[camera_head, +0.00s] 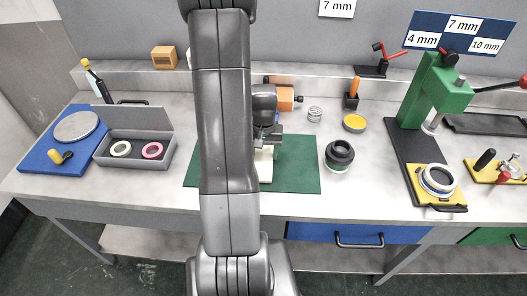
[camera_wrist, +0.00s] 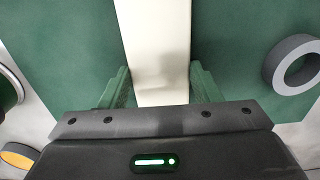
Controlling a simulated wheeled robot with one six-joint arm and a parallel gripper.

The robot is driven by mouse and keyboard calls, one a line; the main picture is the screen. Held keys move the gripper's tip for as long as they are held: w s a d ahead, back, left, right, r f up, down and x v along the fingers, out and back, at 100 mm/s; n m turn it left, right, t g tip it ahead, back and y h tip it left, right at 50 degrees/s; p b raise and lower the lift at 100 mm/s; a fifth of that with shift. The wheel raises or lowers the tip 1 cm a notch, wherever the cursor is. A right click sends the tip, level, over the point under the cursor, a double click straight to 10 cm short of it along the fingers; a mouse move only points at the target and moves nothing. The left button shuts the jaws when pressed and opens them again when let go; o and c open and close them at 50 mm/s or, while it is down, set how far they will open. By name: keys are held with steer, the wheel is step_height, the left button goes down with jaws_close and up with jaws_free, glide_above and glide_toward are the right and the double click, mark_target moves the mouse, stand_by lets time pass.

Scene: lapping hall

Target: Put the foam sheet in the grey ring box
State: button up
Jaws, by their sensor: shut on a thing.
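The foam sheet (camera_head: 264,166) is a cream-white strip, low over the green mat; I cannot tell whether it touches the mat. In the wrist view the sheet (camera_wrist: 156,40) runs between the two green fingers of my gripper (camera_wrist: 160,88), which is shut on it. In the head view my gripper (camera_head: 266,140) is partly hidden behind my arm. The grey ring box (camera_head: 133,161) stands open on the bench to the left, its lid raised at the back. It holds a pale ring (camera_head: 121,149) and a pink ring (camera_head: 152,150).
The green mat (camera_head: 301,178) lies under my gripper. A dark grey ring (camera_wrist: 291,66) lies on it, hidden in the head view. A black round part (camera_head: 339,155) and yellow tin (camera_head: 354,123) stand right. A blue board (camera_head: 43,157) lies left of the box.

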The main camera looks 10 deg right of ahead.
steer(key=shift+f, duration=0.2)
steer(key=o, duration=0.9)
steer(key=shift+o, duration=0.2)
steer(key=shift+r, duration=0.1)
